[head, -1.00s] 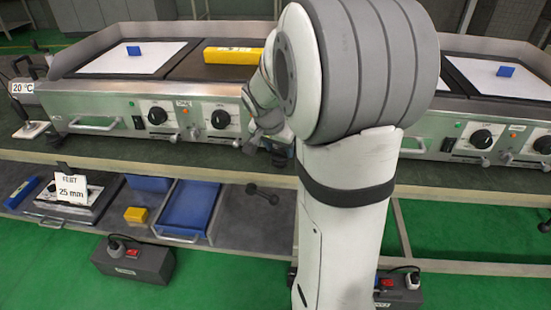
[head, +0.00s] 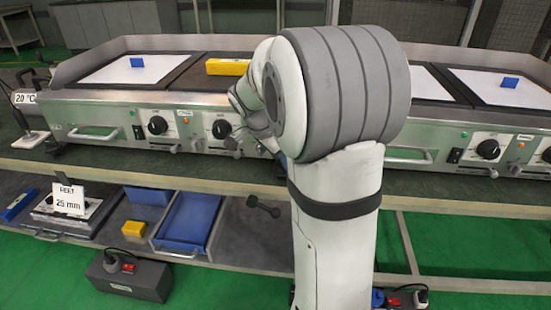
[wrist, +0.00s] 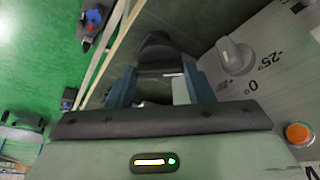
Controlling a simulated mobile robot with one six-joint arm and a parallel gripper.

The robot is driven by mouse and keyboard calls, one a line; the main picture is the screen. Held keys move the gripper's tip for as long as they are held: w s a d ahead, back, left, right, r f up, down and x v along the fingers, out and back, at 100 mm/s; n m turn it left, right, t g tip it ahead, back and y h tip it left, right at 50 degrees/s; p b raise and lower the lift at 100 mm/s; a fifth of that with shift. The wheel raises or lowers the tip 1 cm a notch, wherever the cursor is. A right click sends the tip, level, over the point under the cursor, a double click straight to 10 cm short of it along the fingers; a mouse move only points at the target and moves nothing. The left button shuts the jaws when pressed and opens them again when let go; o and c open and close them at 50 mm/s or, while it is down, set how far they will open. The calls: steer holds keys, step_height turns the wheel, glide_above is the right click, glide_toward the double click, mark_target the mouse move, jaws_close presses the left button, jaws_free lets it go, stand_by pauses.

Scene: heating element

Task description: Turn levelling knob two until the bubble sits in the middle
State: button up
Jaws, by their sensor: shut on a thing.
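In the wrist view, my gripper (wrist: 157,72) has its two fingers on either side of a dark rounded knob (wrist: 157,48) and is shut on it. I cannot tell from the picture which levelling knob it is. In the head view, my gripper (head: 238,143) is small and partly hidden by my arm, low at the front panel of the left griddle (head: 100,112). A yellow block (head: 228,67), perhaps the level, lies on the griddle top. Its bubble is too small to make out.
In the wrist view, a grey dial (wrist: 235,55) beside a degree scale and an orange lamp (wrist: 299,134) lie right of the fingers. The lower shelf holds a blue tray (head: 157,240) and a card reading 25 mm (head: 69,200). My arm hides the griddle's middle.

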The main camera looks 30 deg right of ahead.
steer(key=shift+o, duration=0.2)
steer(key=shift+w+a+r, duration=0.1)
steer(key=shift+w+a, duration=0.05)
steer(key=shift+w, duration=0.05)
steer(key=o, duration=1)
steer(key=shift+c, duration=0.2)
steer(key=shift+s, duration=0.1)
steer(key=p+v, duration=0.3)
steer(key=v, duration=0.4)
steer(key=shift+a+r, duration=0.2)
steer(key=shift+r, duration=0.1)
